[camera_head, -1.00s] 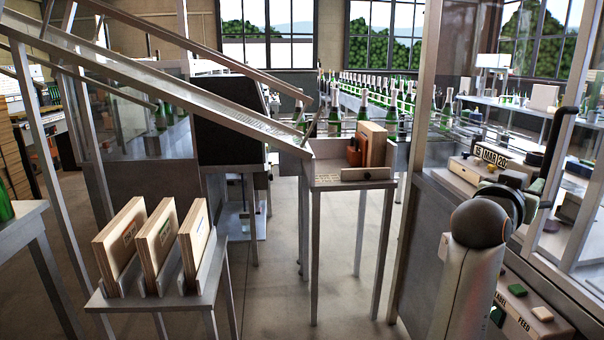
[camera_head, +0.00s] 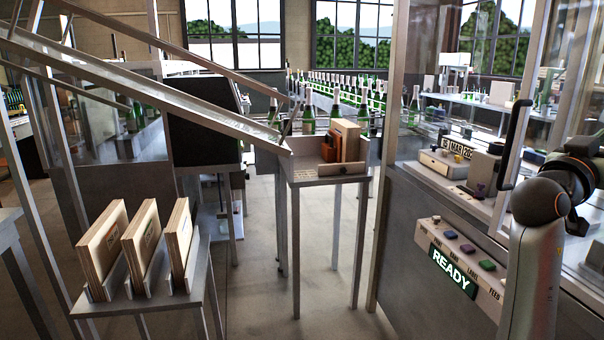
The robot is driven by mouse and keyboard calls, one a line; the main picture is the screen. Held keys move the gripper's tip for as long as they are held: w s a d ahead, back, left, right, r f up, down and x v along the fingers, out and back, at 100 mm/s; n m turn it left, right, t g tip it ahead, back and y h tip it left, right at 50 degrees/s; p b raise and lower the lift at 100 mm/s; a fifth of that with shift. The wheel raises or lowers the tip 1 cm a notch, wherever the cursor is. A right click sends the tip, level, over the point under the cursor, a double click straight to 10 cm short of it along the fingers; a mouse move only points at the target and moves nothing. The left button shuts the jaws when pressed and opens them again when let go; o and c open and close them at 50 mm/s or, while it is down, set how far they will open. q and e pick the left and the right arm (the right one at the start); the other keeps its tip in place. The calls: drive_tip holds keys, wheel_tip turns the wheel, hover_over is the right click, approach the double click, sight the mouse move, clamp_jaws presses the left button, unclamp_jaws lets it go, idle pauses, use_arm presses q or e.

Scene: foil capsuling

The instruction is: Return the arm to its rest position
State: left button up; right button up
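One of my arms (camera_head: 535,225) stands at the right edge of the head view, grey with a dark joint at its top. It is in front of the labelling machine (camera_head: 400,240), and its forearm bends away to the right. Its gripper is out of the frame or hidden behind the arm, so its fingers do not show. My other arm and its gripper are not in view.
The machine's panel (camera_head: 455,272) has coloured buttons and a lit READY sign. A small metal table (camera_head: 300,174) holds wooden boards at the chute's foot. A stand (camera_head: 205,272) at lower left holds 3 wooden boards. Grey floor (camera_head: 255,270) lies clear between them.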

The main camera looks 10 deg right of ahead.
drive_tip(key=s+d+r+m+g+h, duration=0.25)
drive_tip(key=s+d+r+g, duration=0.3)
drive_tip(key=s+r, duration=0.3)
drive_tip(key=w+a+f+n+t+y, duration=0.3)
drive_tip(key=w+f+n+t, duration=0.45)
drive_tip(key=f, duration=0.25)
drive_tip(key=w+a+f+n+t+y, duration=0.4)
drive_tip(key=w+f+n+t, duration=0.35)
drive_tip(key=f, duration=0.25)
drive_tip(key=s+a+f+n+y, duration=0.1)
drive_tip(key=a+f+n+y, duration=0.4)
drive_tip(key=f, duration=1)
drive_tip(key=a+f+n+y, duration=0.2)
drive_tip(key=a+f+y, duration=0.4)
drive_tip(key=f, duration=0.8)
drive_tip(key=s+a+f+g+y, duration=0.3)
drive_tip(key=s+a+f, duration=0.4)
drive_tip(key=s+f, duration=0.45)
drive_tip(key=s+a+f+g+y, duration=0.4)
drive_tip(key=s+a+f, duration=0.2)
drive_tip(key=s+f, duration=0.55)
drive_tip(key=a+m, duration=0.5)
drive_tip(key=a, duration=0.7)
drive_tip(key=shift+t+y, duration=0.35)
drive_tip(key=shift+t, duration=0.1)
wheel_tip(320, 180, up, 5)
drive_tip(key=p, duration=0.5)
drive_tip(key=shift+a+f, duration=0.1)
drive_tip(key=shift+a, duration=0.05)
